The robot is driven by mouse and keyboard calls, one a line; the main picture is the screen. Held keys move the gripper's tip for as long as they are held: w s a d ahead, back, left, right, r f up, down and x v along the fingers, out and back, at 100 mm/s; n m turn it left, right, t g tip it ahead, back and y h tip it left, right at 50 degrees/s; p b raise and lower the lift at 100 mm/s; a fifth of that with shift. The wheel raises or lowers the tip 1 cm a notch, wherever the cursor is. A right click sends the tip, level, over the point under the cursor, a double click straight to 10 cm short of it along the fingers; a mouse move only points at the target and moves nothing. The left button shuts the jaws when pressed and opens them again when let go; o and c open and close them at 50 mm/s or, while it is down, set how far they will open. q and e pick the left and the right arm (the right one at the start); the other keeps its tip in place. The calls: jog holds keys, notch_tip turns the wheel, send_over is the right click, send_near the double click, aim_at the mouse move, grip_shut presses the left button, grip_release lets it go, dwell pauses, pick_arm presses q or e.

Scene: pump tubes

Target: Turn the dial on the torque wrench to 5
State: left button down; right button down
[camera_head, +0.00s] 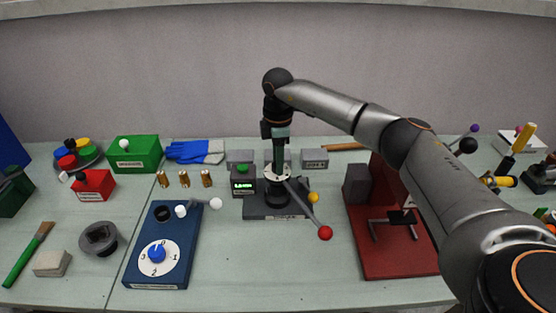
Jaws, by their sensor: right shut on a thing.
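My right gripper (277,150) points straight down at the middle of the table, shut on the upper part of a dark grey fixture (268,211). The fixture carries a round pale disc (287,174), largely hidden by the gripper, and a long grey lever (305,208) slanting to a red ball (325,233). A small box with a green lit display (243,185) stands at its left; its digits are too small to read. I cannot tell the dial's setting or clearly identify the torque wrench. My left gripper is not in view.
A blue box (140,272) with a white numbered dial and blue knob (157,253) stands left of the fixture. A dark red stand (385,263) is close on the right, under my arm. Grey boxes (314,158) stand behind. The table front near the middle is clear.

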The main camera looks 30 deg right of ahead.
jog(key=shift+d+r, duration=0.1)
jog(key=c, duration=0.5)
grip_release()
notch_tip(320, 180, up, 12)
jog(key=shift+r+b, duration=0.2)
jog(key=shift+b, duration=0.7)
